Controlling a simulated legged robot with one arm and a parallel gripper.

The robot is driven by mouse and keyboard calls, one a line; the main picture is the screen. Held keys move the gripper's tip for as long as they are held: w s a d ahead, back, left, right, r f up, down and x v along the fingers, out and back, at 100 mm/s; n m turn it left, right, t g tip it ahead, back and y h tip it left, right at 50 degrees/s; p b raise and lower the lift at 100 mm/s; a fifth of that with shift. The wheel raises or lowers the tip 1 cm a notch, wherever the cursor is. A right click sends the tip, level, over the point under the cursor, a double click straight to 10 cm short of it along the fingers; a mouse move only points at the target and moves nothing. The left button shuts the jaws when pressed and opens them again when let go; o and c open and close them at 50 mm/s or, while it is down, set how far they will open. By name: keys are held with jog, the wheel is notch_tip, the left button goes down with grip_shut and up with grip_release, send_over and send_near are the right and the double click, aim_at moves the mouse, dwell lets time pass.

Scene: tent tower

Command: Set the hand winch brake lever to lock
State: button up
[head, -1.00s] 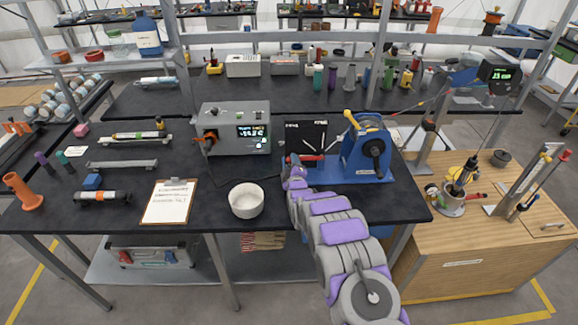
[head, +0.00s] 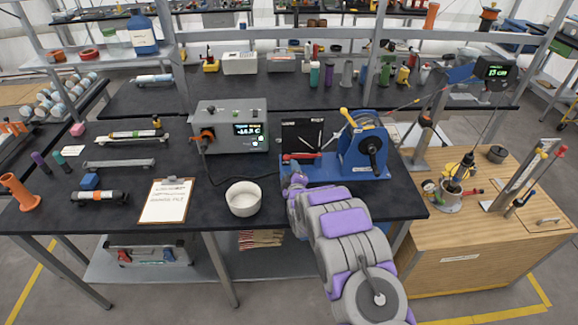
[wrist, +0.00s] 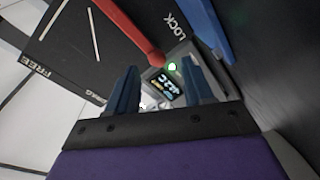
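The hand winch (head: 362,150) is blue and stands on the black bench, with a yellow-tipped crank on it. Its red brake lever (head: 301,156) lies nearly level across the foot of a black marked panel (head: 303,133). In the wrist view the red lever (wrist: 128,32) has its rounded end close to the LOCK label (wrist: 174,22); the FREE label (wrist: 39,66) is further left. My gripper (wrist: 158,76) is open, its blue fingers apart with nothing held. The lever's end shows just beyond the finger gap. In the head view the fingers are mostly hidden near the panel's front.
A grey box with a display (head: 230,130) stands left of the winch. A white bowl (head: 243,199) and a clipboard (head: 164,202) lie near the bench's front edge. A wooden cabinet (head: 470,240) stands to the right. The bench between bowl and clipboard is clear.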

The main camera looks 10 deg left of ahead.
jog(key=p+v, duration=0.1)
jog(key=v, duration=1.1)
jog(key=shift+w+d+r, duration=0.2)
jog(key=shift+d+r, duration=0.15)
jog(key=s+d+r+m+g+h, duration=0.35)
jog(key=s+d+r+m, duration=0.2)
jog(key=d, duration=0.35)
jog(key=s+d+r+m+g+h, duration=0.2)
jog(key=s+d+r+m+g, duration=0.3)
jog(key=d, duration=0.4)
jog(key=s+d+r+m+g, duration=0.2)
jog(key=s+d+r+g, duration=0.1)
jog(key=s, duration=0.9)
jog(key=s+d+r+m+g+h, duration=0.1)
jog(key=s+d+r+m+g, duration=0.1)
jog(key=s, duration=1.1)
jog(key=s+d+r+m+g, duration=0.2)
jog(key=s+d+r, duration=0.3)
jog(key=s, duration=0.7)
jog(key=shift+s+r+g+b, duration=0.3)
jog(key=shift+s+r+g, duration=0.1)
jog(key=shift+g, duration=0.45)
